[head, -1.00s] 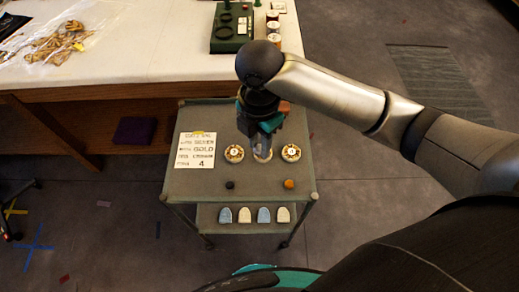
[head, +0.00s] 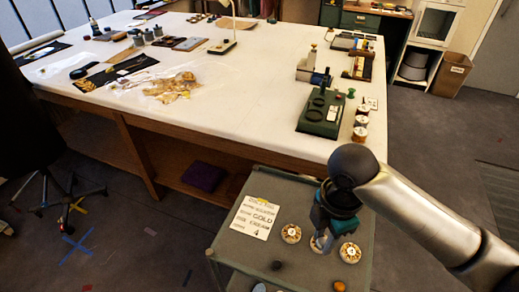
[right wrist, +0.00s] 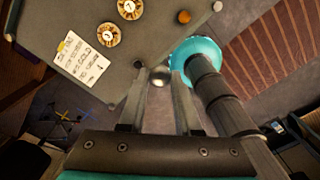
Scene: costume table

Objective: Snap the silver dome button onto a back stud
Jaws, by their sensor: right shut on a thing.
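The silver dome button (right wrist: 160,76) is small, round and shiny, between the fingertips of my right gripper (right wrist: 160,82) in the right wrist view. I cannot make out which parts are back studs. My left gripper is not in view.
A lettered card (head: 255,218) lies left of the dishes. A dark knob (head: 277,265) and an orange knob (head: 339,285) stand nearer the cart's front. Behind is a large white table (head: 225,95) with a green press-like tool (head: 321,112) near its corner.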

